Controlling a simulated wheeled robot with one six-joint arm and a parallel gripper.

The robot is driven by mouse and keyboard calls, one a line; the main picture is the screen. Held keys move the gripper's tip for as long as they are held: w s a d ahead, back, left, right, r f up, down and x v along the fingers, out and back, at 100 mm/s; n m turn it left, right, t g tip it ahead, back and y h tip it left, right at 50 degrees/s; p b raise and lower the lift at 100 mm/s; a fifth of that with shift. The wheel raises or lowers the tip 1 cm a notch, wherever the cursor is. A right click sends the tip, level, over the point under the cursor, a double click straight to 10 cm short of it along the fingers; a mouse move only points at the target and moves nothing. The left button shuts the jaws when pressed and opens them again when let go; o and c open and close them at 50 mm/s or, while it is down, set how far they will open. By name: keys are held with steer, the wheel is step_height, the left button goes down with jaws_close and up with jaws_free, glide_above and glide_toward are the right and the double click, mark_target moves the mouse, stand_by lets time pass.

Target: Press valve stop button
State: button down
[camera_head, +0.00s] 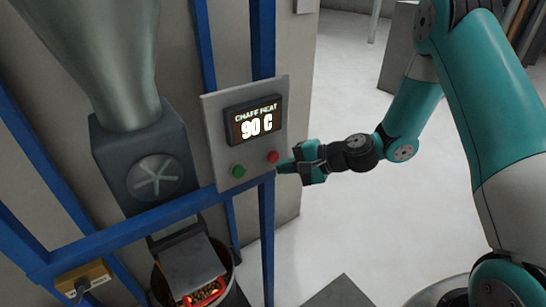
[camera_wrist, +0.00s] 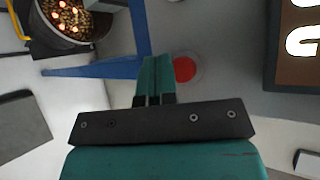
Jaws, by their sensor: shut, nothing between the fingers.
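A grey control panel (camera_head: 222,128) on the blue frame carries a display reading "CHAFF HEAT 90 C" (camera_head: 253,121), a green button (camera_head: 239,171) at lower left and a red button (camera_head: 273,157) at lower right. No label for a valve stop is readable. My gripper (camera_head: 279,167) is shut and empty, its tips close beside the red button. In the wrist view the closed fingers (camera_wrist: 154,62) lie just left of the red button (camera_wrist: 184,69). I cannot tell whether they touch the panel. The green button is not seen in the wrist view.
A blue frame (camera_head: 150,237) runs around and below the panel. A grey valve housing (camera_head: 150,165) under a metal chute stands at left. Below is a bucket (camera_head: 233,287) with glowing pellets, also in the wrist view (camera_wrist: 66,40). Open floor (camera_head: 345,190) lies right.

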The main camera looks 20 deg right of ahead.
steer(key=s, duration=0.1)
steer(key=s+d+b, duration=0.1)
steer(key=s, duration=0.3)
steer(key=shift+s+d, duration=0.25)
steer(key=shift+d, duration=0.15)
steer(key=shift+a+b, duration=0.1)
steer(key=shift+b, duration=0.2)
steer(key=s+a+r+n+g+h+b, duration=0.2)
steer(key=s+r+n, duration=0.3)
steer(key=s+n, duration=0.3)
steer(key=s+a+r+n+g+h+b, duration=0.2)
steer(key=s+r+n, duration=0.4)
steer(key=s+n, duration=0.3)
steer(key=s+a+g+h, duration=0.1)
steer(key=s+g+h, duration=0.1)
steer(key=s, duration=0.2)
steer(key=shift+s+g+h, duration=0.3)
steer(key=shift+g+h, duration=0.1)
steer(key=shift+a, duration=0.15)
stand_by(0.5)
